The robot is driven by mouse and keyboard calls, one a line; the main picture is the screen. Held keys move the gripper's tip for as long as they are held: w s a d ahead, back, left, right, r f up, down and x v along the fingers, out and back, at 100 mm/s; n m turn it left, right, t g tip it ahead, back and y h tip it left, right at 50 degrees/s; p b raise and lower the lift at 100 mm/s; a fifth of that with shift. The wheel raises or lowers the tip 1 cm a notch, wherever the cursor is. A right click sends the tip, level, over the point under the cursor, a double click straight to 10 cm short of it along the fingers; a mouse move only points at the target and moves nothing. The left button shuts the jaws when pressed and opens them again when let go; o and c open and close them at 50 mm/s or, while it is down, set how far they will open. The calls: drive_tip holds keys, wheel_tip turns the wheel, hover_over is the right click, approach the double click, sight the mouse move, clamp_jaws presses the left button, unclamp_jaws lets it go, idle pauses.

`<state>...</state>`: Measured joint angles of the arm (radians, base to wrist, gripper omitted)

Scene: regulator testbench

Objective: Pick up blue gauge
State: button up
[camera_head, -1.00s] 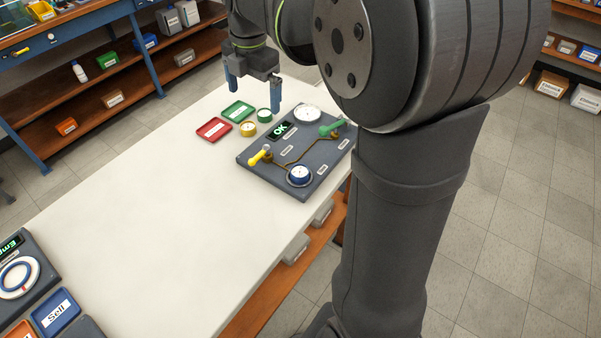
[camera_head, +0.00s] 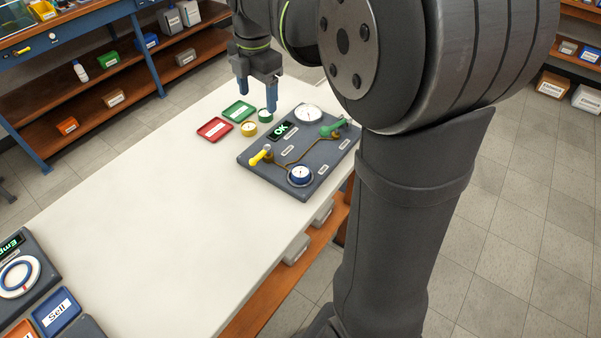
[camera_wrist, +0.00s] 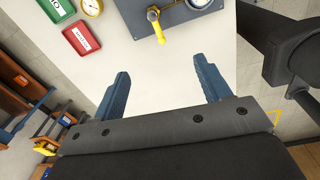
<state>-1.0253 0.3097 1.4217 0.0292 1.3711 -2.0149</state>
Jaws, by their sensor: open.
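The blue gauge (camera_head: 300,176) has a white dial and a blue ring. It sits on the near part of the grey regulator board (camera_head: 258,178), by the yellow-handled valve (camera_head: 262,155). My gripper (camera_head: 257,93) is open and empty, above the far end of the table and apart from the gauge. In the wrist view my open gripper (camera_wrist: 160,68) has bare white table between its fingers. The blue gauge (camera_wrist: 198,3) is cut off at the top edge there, beyond the fingertips, beside the yellow handle (camera_wrist: 156,22).
A white-dial gauge (camera_head: 308,113), green handle (camera_head: 333,128) and "OK" display (camera_head: 281,130) are on the board. Red (camera_head: 214,129) and green trays (camera_head: 238,111) and yellow (camera_head: 248,129) and green gauges (camera_head: 264,115) lie left of it. The table's middle (camera_head: 150,220) is clear.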

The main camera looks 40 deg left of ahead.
sight(300, 170)
drive_tip(key=w+d+f+m, duration=0.1)
drive_tip(key=d+f+m, duration=0.1)
drive_tip(key=d+m, duration=0.5)
drive_tip(key=w+d+f+m, duration=0.2)
drive_tip(key=m, duration=0.8)
drive_tip(key=shift+m+h, duration=0.3)
wheel_tip(300, 170, down, 17)
drive_tip(key=shift+s+d+r, duration=0.1)
drive_tip(key=shift+s+d, duration=0.05)
drive_tip(key=c, duration=1.2)
wheel_tip(300, 170, up, 4)
drive_tip(key=shift+f, duration=0.1)
drive_tip(key=w+d+r, duration=0.3)
drive_tip(key=d+r, duration=0.4)
drive_tip(key=d, duration=0.3)
drive_tip(key=shift+w+d+r, duration=0.1)
drive_tip(key=shift+d+r, duration=0.1)
drive_tip(key=shift+r, duration=1.5)
drive_tip(key=shift+w+d+r, duration=0.1)
drive_tip(key=shift+d+r, duration=0.05)
drive_tip(key=shift+r, duration=1.5)
drive_tip(key=shift+w+d+r, duration=0.1)
drive_tip(key=shift+d+r, duration=0.1)
drive_tip(key=shift+r, duration=1.5)
